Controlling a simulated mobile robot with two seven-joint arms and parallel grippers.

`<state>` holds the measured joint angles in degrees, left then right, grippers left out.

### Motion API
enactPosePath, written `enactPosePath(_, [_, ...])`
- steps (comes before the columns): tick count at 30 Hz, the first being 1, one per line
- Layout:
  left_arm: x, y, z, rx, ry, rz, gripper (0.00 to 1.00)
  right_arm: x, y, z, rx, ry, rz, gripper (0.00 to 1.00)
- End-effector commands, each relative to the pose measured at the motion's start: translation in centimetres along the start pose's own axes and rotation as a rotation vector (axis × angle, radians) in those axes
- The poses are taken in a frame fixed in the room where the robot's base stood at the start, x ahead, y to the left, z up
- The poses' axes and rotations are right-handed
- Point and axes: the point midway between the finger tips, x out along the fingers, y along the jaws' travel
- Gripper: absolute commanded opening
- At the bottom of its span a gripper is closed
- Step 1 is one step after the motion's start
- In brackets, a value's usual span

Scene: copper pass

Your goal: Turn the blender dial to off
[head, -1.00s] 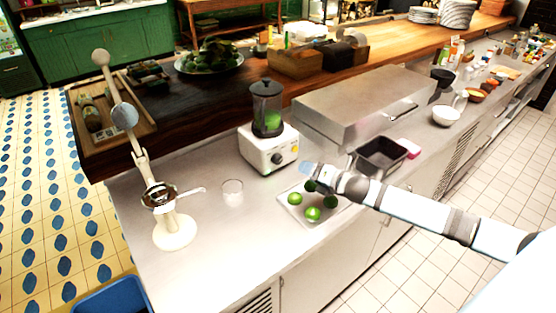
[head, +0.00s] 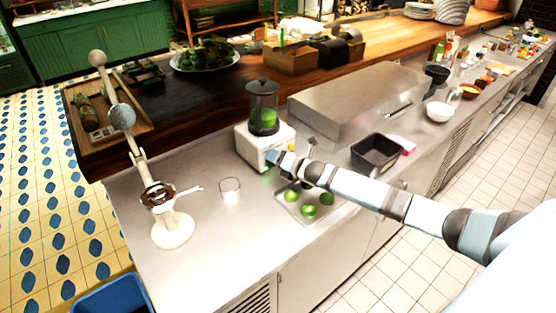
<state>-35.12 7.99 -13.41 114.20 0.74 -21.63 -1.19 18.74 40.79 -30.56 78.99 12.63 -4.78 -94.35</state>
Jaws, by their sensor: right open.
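The blender (head: 263,127) stands on the steel counter, with a white base and a dark clear jar that holds something green. Its dial, on the front of the base, is mostly hidden behind my right gripper (head: 272,157). My right arm comes in from the right, and its gripper is at the blender's front face. The gripper is open. I cannot tell whether its fingers touch the dial or stand just in front of it. My left gripper is not in view.
A tray of limes (head: 310,211) lies below my right forearm. A glass (head: 229,190) and a tall citrus press (head: 172,230) stand left of it. A black pan (head: 376,152) and a steel box (head: 350,95) are to the right.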

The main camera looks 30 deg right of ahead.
Motion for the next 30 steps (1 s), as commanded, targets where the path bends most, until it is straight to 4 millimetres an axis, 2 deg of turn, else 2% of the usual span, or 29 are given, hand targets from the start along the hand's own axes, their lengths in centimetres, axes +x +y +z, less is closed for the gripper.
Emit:
enactPosePath(4, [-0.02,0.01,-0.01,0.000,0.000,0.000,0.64,-0.02,-0.01,0.00,0.000,0.000,0.000,0.63])
enactPosePath(9, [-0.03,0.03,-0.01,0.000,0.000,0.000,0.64,-0.03,-0.02,0.00,0.000,0.000,0.000,0.24])
enactPosePath(10, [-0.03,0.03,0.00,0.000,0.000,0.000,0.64,-0.03,-0.02,0.00,0.000,0.000,0.000,0.17])
enactPosePath(11, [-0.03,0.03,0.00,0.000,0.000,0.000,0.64,-0.04,-0.03,0.01,0.000,0.000,-0.001,0.14])
enactPosePath(21, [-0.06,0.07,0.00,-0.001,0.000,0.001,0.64,-0.04,-0.04,-0.02,-0.039,-0.004,-0.013,0.14])
enactPosePath(30, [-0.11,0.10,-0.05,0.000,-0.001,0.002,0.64,-0.04,0.06,-0.04,-0.226,-0.026,-0.061,0.14])
